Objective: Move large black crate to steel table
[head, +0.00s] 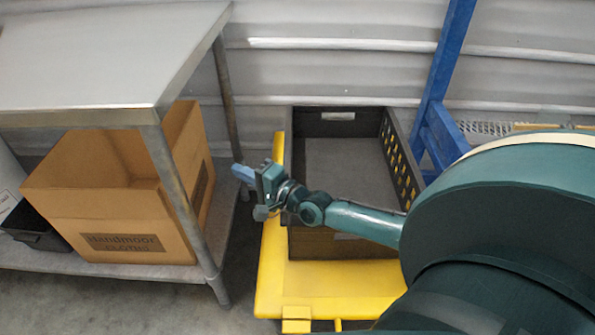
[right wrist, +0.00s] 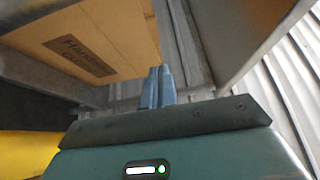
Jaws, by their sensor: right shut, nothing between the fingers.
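The large black crate (head: 340,116) sits on a yellow platform (head: 325,285) in the middle of the head view. Its inside looks empty and grey, and its right wall has slots. The steel table (head: 110,70) stands at the left, with a bare top. My right gripper (head: 241,173) is shut and empty. My left gripper is not in view.
A cardboard box (head: 130,225) and a small black bin (head: 35,230) stand on the table's lower shelf. A blue upright frame (head: 440,90) stands behind the crate at the right. Corrugated wall closes the back. A narrow floor gap separates table and platform.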

